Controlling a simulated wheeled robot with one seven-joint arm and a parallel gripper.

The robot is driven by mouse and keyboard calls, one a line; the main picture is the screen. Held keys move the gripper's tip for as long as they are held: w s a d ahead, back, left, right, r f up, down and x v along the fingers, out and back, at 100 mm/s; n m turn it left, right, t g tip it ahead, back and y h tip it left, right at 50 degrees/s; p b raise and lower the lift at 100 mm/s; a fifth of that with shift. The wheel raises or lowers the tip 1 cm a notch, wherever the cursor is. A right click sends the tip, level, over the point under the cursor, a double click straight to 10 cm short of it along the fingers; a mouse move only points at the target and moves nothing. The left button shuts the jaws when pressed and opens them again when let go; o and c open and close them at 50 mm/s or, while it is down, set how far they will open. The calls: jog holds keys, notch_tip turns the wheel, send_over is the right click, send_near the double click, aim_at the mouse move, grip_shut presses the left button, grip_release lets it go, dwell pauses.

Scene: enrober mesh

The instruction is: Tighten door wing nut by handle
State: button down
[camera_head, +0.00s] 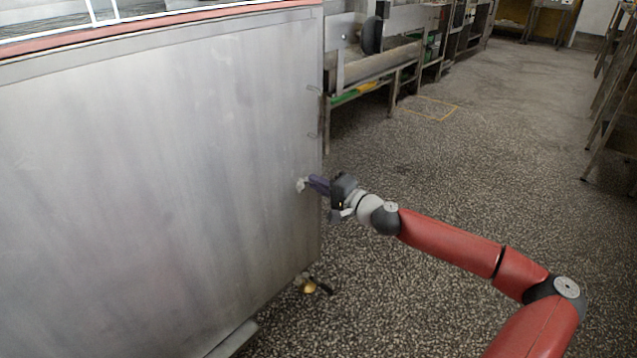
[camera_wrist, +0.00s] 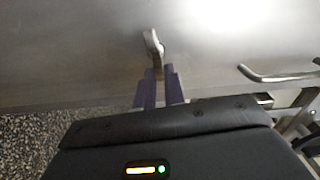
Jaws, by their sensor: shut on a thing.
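The wing nut (camera_wrist: 153,46) is a small pale metal piece on the grey steel door panel. In the head view the wing nut (camera_head: 301,185) sits near the panel's right edge. My gripper (camera_head: 315,184) reaches it from the right with purple fingers. In the wrist view my gripper (camera_wrist: 159,80) is shut on the lower part of the wing nut, whose upper part sticks up beyond the fingertips. The door panel (camera_head: 150,150) is large, flat and upright. The fingers hide the exact contact.
A bent metal handle (camera_wrist: 275,76) stands out from the panel to the right of my fingers in the wrist view. A brass-coloured fitting (camera_head: 309,287) is low by the panel's corner. Steel machinery (camera_head: 385,60) stands behind. The speckled floor (camera_head: 480,150) is clear.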

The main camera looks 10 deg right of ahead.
jog(key=shift+f+m, duration=0.15)
jog(key=shift+m, duration=0.45)
jog(key=c, duration=1.5)
grip_release()
jog(key=v, duration=0.8)
jog(key=shift+w+a, duration=0.1)
